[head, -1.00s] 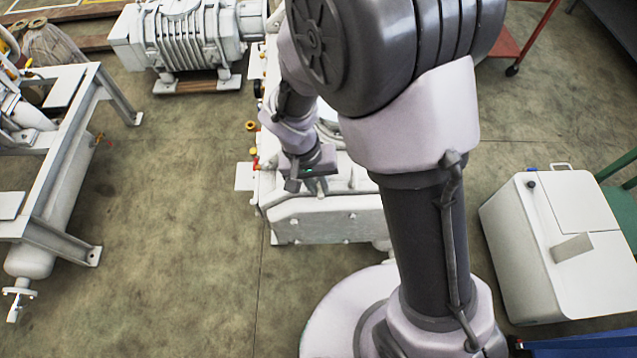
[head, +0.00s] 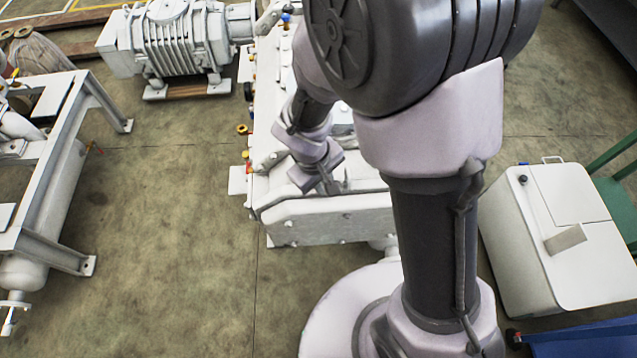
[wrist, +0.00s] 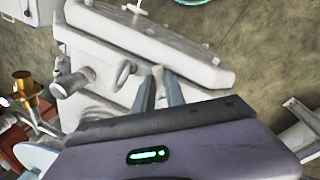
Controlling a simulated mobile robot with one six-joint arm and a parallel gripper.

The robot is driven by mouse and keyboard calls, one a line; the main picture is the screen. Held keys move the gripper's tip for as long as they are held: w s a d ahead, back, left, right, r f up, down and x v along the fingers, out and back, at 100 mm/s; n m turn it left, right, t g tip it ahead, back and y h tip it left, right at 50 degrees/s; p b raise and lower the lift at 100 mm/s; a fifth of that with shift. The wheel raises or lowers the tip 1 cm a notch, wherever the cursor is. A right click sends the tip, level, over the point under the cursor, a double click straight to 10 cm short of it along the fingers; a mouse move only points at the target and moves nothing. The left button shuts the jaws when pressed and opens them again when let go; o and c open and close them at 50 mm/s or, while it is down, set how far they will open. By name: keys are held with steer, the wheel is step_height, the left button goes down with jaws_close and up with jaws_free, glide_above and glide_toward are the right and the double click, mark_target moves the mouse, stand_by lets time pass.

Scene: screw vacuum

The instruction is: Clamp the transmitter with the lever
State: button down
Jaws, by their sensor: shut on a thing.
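My gripper (head: 329,188) is over the near end of the white vacuum machine (head: 330,222). In the wrist view its two grey fingers (wrist: 160,92) are close together, with a small pale piece (wrist: 158,72) at their tips. This piece looks like the lever, but most of it is hidden by the fingers. A white cylindrical fitting (wrist: 72,82) and a ring-shaped part stand to the left of the fingers. I cannot tell for sure which part is the transmitter. My arm hides much of the machine in the head view.
A brass-coloured fitting (wrist: 22,84) stands at the left in the wrist view. A ribbed white pump (head: 175,45) is at the back left, and a grey frame (head: 60,190) at the left. A white box (head: 550,240) stands at the right. Floor between frame and machine is clear.

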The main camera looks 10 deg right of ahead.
steer(key=n, duration=0.2)
steer(key=w+d+n+p, duration=0.1)
steer(key=n+p, duration=0.1)
steer(key=n, duration=0.1)
steer(key=shift+w+d+r+n+t+y, duration=0.2)
steer(key=shift+d+n+t+y, duration=0.1)
steer(key=shift+t+y, duration=0.1)
steer(key=n+p, duration=0.1)
steer(key=w+n+p, duration=0.1)
steer(key=n, duration=0.1)
steer(key=shift+w+d+n+y+p, duration=0.15)
steer(key=shift+d+n+y+p, duration=0.15)
steer(key=shift+w+f+n+p, duration=0.15)
steer(key=shift+w+n+p, duration=0.1)
steer(key=shift+n+p, duration=0.4)
steer(key=shift+w+n, duration=0.1)
steer(key=shift+n, duration=0.15)
steer(key=c, duration=1.4)
jaws_free()
